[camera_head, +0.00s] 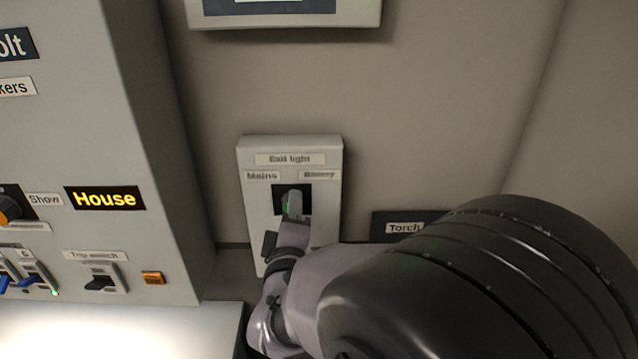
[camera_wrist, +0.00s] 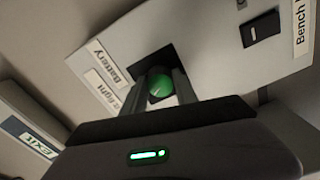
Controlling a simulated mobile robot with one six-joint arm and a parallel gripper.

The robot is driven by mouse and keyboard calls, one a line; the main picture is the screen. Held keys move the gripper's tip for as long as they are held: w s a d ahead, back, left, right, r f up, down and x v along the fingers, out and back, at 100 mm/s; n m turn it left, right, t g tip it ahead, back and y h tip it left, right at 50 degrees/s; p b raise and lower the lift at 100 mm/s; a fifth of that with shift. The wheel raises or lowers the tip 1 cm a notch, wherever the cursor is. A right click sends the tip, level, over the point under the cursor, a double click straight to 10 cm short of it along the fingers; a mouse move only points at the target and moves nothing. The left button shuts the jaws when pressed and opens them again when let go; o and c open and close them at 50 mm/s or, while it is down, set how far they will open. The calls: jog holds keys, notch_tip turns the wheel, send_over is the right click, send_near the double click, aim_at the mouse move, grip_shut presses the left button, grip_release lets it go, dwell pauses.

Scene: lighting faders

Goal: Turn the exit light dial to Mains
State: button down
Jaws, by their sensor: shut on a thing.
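The exit light box (camera_head: 327,205) is a pale panel on the wall, with a "Mains" label at upper left and a "Battery" label at upper right. Its dial (camera_wrist: 160,86) is a round green knob with a small light mark, set on a dark square plate. My gripper (camera_head: 291,207) is shut on the dial, with one finger on each side in the wrist view. In the head view the gripper covers most of the dial. I cannot tell for sure which label the dial points to. The "Mains" label (camera_head: 262,176) does not show in the wrist view.
A grey cabinet (camera_head: 165,150) with faders and a trip switch (camera_head: 100,281) stands at the left. A torch label (camera_head: 404,228) is at the right, partly behind my arm. In the wrist view, a dark bench switch (camera_wrist: 261,29) and an exit sign (camera_wrist: 30,137) show.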

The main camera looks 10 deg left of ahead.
jog(key=shift+r+n+p, duration=0.1)
jog(key=shift+n+p, duration=0.25)
jog(key=shift+n, duration=1.05)
jog(key=c, duration=0.9)
grip_release()
jog(key=shift+c, duration=0.2)
